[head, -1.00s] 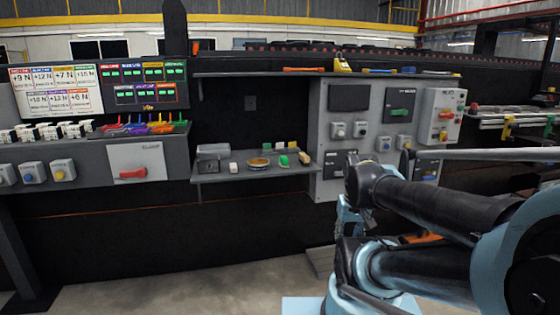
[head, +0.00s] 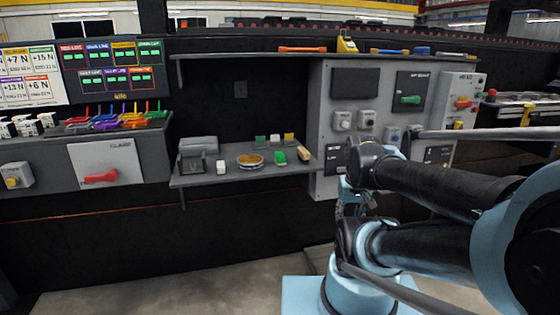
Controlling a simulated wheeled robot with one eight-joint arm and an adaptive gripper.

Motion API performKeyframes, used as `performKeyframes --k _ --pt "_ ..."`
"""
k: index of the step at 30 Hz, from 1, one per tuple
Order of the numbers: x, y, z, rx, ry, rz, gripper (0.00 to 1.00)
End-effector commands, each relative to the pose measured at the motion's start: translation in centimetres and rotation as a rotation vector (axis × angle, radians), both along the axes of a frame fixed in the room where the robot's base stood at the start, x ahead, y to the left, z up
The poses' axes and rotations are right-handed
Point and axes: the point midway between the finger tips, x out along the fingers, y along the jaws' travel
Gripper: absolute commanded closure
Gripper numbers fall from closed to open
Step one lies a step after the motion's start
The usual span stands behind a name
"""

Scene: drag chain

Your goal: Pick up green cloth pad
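Two green things lie on the small grey shelf (head: 215,180) in the middle of the head view. One is a brighter green block (head: 280,158) near the front, right of a round tin. The other is a small dark green pad (head: 260,140) in the back row, left of a white and a yellow one. I cannot tell from their look which is cloth. My folded arm fills the right side, apart from the shelf and in front of the grey panel. I cannot make out my gripper's fingers. Nothing is seen touching the green things.
The shelf also holds a grey box (head: 197,155), a white piece (head: 222,167), a round tin with a yellowish top (head: 250,161) and a tan block (head: 304,154). A grey switch panel (head: 355,110) stands right of it. An upper ledge (head: 230,56) runs above.

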Motion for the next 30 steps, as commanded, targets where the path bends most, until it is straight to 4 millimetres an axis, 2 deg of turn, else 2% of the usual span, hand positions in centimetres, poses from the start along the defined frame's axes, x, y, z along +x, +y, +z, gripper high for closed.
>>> performKeyframes --k 1,3,5,8,14,21,30 --pt "0.0 0.0 0.0 0.000 0.000 -0.001 0.55" --pt "-0.7 0.1 0.7 0.003 -0.010 -0.006 0.39" --pt "-0.4 0.2 1.2 0.012 -0.008 -0.023 0.27" --pt "0.8 0.6 2.9 0.039 0.004 -0.072 0.27" --pt "4.8 2.2 7.9 0.122 0.051 -0.250 0.27" --pt "10.6 4.6 13.4 0.215 0.129 -0.484 0.27" --pt "18.7 7.9 18.8 0.305 0.246 -0.773 0.27"
